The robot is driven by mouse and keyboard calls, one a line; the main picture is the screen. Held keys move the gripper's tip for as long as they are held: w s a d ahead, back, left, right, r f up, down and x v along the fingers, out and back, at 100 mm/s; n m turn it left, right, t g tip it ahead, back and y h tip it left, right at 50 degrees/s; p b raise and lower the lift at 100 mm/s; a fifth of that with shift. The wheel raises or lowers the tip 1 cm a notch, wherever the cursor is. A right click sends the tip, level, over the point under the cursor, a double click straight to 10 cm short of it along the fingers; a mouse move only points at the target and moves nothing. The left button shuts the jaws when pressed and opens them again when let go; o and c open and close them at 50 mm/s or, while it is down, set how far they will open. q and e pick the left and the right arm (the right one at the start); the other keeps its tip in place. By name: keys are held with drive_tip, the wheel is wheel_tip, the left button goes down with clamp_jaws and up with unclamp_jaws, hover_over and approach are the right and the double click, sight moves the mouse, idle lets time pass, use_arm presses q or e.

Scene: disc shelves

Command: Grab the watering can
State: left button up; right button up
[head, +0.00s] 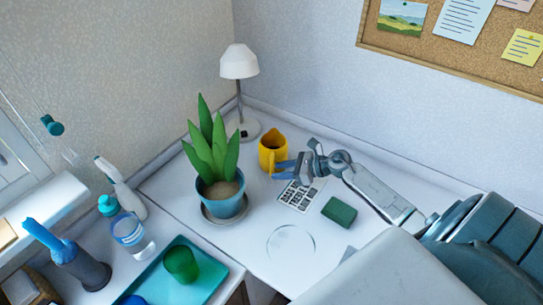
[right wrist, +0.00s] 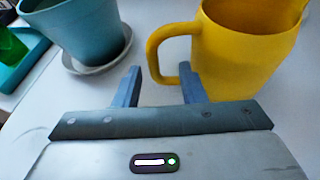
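The yellow watering can (head: 272,154) stands upright on the white desk near the back corner. Its body shows large in the right wrist view (right wrist: 240,55), with its loop handle (right wrist: 154,48) facing my gripper. My right gripper (head: 279,170) is just right of and in front of the can in the head view. In the right wrist view its two blue fingers (right wrist: 158,72) are spread apart, with the handle in line with the gap between them. I see no grip on it. My left gripper is not in view.
A potted plant (head: 222,198) on a saucer stands left of the can. A white lamp (head: 239,64) is behind. A keyboard-like card (head: 300,195) and a green block (head: 339,211) lie near my right arm. Bottles and a teal tray (head: 195,282) are at lower left.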

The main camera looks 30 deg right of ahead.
drive_tip(key=shift+w+a+f, duration=0.1)
drive_tip(key=shift+w+a, duration=0.1)
drive_tip(key=shift+a, duration=0.1)
drive_tip(key=p+x, duration=0.2)
drive_tip(key=x, duration=0.2)
drive_tip(key=shift+s+a+f, duration=0.1)
drive_tip(key=shift+a+f, duration=0.05)
drive_tip(key=shift+a, duration=0.05)
drive_tip(key=shift+w+a+f, duration=0.2)
drive_tip(key=shift+f, duration=0.05)
clamp_jaws()
